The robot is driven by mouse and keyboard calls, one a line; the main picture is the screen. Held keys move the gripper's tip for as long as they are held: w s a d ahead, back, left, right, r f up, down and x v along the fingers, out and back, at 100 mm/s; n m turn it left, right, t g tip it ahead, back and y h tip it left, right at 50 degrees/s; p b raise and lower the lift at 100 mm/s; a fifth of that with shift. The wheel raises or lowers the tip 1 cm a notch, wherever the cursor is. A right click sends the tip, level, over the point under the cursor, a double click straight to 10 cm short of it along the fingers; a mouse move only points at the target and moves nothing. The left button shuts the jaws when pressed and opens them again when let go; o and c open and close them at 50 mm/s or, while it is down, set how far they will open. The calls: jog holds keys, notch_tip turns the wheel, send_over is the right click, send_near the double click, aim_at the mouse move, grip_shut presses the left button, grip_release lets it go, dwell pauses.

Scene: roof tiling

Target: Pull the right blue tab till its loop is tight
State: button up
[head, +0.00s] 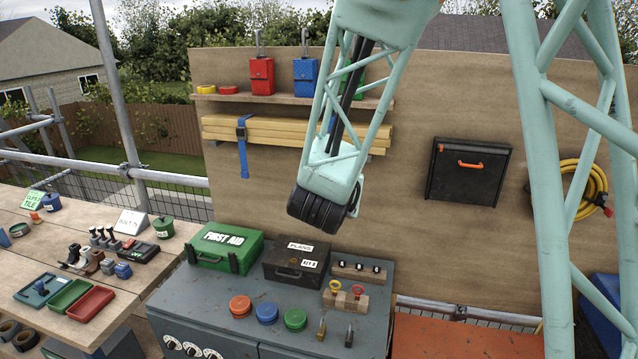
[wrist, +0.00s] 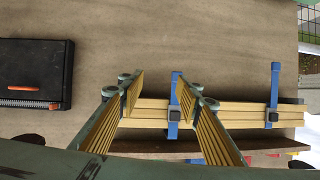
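Two blue straps loop around a bundle of yellow battens (head: 290,133) on the board. The wrist view is upside down against the head view. There, the strap nearer the black case, the right one (wrist: 173,115), shows between my fingers, its tab end close to the right-hand finger. The left strap (wrist: 273,95) stands clear, and it also shows in the head view (head: 242,145) with its tab hanging down.
A black case (head: 468,172) with an orange handle hangs right of the battens. A shelf (head: 280,98) with red and blue holders is above them. A cabinet below carries a first aid box (head: 225,248) and a dark kit box (head: 296,262). Bare board lies between battens and case.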

jog(key=shift+w+a+f+t+h, duration=0.1)
jog(key=shift+a+t+h, duration=0.25)
jog(key=shift+a, duration=0.6)
jog(key=shift+w+a+f+t+h, duration=0.15)
jog(key=shift+a+t+h, duration=0.2)
jog(key=shift+a, duration=0.55)
jog(key=shift+w+a+f+t+h, duration=0.15)
jog(key=shift+a+t, duration=0.25)
jog(key=shift+a, duration=0.55)
jog(key=shift+x, duration=6.85)
jog(key=c, duration=0.9)
jog(key=shift+c, duration=0.2)
